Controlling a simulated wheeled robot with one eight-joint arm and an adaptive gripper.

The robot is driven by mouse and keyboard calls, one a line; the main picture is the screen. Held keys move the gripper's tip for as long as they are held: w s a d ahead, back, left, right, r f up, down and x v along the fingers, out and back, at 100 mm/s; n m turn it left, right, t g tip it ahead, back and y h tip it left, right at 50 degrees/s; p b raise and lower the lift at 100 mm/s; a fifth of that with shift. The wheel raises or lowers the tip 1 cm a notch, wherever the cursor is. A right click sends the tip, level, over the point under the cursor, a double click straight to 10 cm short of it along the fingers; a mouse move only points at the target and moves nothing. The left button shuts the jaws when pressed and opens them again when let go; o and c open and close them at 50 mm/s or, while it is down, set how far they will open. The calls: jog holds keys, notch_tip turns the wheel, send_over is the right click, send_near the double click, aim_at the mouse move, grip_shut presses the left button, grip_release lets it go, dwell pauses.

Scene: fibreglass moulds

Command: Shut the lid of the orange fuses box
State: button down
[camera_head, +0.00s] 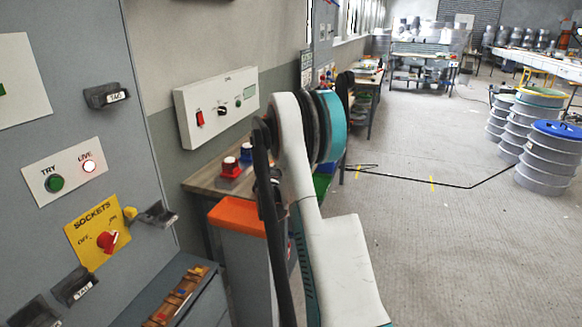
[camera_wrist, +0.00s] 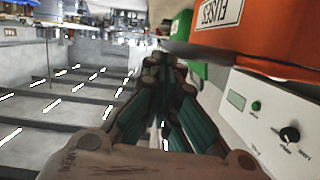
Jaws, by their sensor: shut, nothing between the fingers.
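The orange fuses box (camera_wrist: 275,40) fills the top right of the wrist view, cut off by the frame. Its white label (camera_wrist: 219,12) appears upside down. I cannot make out its lid or tell how far it is open. My gripper (camera_wrist: 160,62) is shut and empty, its fingers together just left of the box in the picture. I cannot tell whether they touch it. In the head view my arm hides the gripper, and I cannot identify the fuses box there.
A white control box (camera_head: 217,106) hangs on the wall above a wooden bench (camera_head: 207,183) with red buttons (camera_head: 230,166). An orange-topped grey bin (camera_head: 237,216) stands before it. Grey cabinets (camera_head: 60,130) close the left. Drums (camera_head: 548,160) stand right; the middle floor is open.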

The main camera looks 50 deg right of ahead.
dwell(0.3)
jog(key=s+a+r+p, duration=0.4)
jog(key=s+a+r, duration=0.1)
jog(key=a, duration=0.3)
jog(key=shift+a+r, duration=0.3)
jog(key=shift+r, duration=0.35)
jog(key=shift+w, duration=0.1)
